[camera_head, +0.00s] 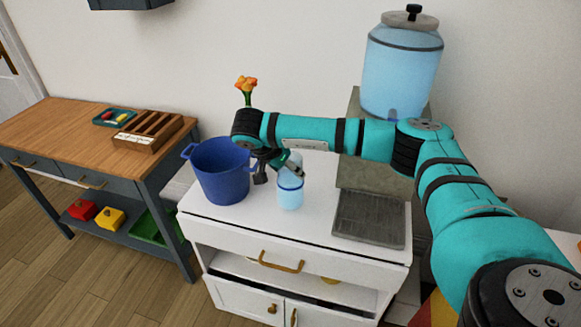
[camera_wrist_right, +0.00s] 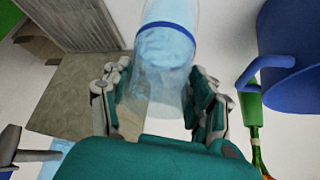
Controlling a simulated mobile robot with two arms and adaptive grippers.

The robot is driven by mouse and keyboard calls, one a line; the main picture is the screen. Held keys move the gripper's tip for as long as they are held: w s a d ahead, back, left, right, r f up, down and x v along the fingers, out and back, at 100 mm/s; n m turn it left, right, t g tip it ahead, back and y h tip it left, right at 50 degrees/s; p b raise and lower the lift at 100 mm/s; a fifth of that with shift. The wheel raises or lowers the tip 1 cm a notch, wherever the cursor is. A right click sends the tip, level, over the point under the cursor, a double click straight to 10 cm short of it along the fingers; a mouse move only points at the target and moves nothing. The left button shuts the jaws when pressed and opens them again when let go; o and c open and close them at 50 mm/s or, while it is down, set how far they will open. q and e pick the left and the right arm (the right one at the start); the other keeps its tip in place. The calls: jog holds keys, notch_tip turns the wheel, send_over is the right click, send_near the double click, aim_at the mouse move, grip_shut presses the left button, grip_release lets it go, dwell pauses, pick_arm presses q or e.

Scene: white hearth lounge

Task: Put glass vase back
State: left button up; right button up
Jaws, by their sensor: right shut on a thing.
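The glass vase (camera_head: 290,192) is a pale blue, see-through vessel with a darker blue band. It is upright over the white cabinet top (camera_head: 315,222), between a blue pot and a grey ribbed tray. I cannot tell whether its base touches the top. My right gripper (camera_head: 285,166) reaches it from above and behind and is shut on it. In the right wrist view the vase (camera_wrist_right: 166,50) sits between the two fingers of the right gripper (camera_wrist_right: 160,100). My left gripper is not in view.
The blue two-handled pot (camera_head: 222,175) stands close left of the vase. The grey ribbed tray (camera_head: 370,218) lies to its right. A large blue drink dispenser (camera_head: 402,70) stands behind. An orange flower (camera_head: 246,84) rises behind my arm. A wooden workbench (camera_head: 60,130) is at left.

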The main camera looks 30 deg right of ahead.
jog(key=w+d+f, duration=0.1)
jog(key=w+d+f+p, duration=0.1)
jog(key=f, duration=0.1)
jog(key=shift+w+d+p, duration=0.2)
jog(key=shift+d+p, duration=0.05)
jog(key=shift+p, duration=0.05)
jog(key=shift+f, duration=0.35)
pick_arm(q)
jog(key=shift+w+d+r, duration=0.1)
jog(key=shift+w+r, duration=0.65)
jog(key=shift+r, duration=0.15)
pick_arm(e)
jog(key=o, duration=1.7)
jog(key=shift+f, duration=0.15)
